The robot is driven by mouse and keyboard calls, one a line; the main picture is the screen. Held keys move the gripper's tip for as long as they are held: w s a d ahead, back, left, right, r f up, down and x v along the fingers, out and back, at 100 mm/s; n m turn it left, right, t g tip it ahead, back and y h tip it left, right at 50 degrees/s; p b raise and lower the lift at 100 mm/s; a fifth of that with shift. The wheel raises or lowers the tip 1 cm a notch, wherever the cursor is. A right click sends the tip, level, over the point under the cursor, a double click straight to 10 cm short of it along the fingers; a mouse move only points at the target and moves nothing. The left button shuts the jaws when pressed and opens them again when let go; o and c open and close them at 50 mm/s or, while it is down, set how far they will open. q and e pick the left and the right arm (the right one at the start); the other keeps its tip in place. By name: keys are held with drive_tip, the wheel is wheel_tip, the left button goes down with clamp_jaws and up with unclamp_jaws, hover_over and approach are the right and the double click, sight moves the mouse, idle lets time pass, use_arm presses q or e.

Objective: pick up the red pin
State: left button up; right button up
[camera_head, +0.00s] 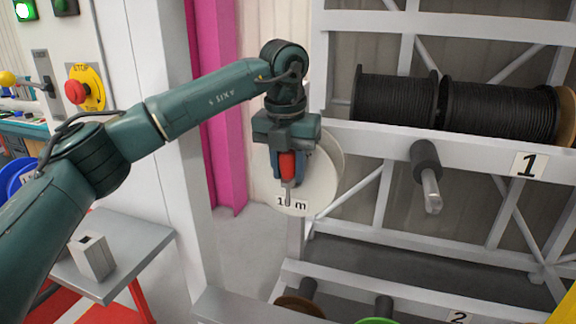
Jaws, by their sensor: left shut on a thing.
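The red pin (287,165) is between the fingers of my left gripper (288,168), its metal shaft pointing down. The gripper is shut on its red handle and points down in front of a pale round disc (325,165) with a length label, partly hidden behind the gripper. I cannot tell whether the pin touches the disc. My right gripper is not in view.
A grey rack holds black cable reels (395,100) on its upper shelf. A dark post with a metal end (427,175) sticks out below them. A grey table (130,250) with a small grey block (93,258) stands at left. A red stop button (76,91) is on the left panel.

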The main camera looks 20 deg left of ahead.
use_arm(q)
drive_tip(key=shift+c, duration=0.3)
wheel_tip(320, 180, up, 10)
drive_tip(key=shift+r+p, duration=0.1)
drive_tip(key=shift+p, duration=0.45)
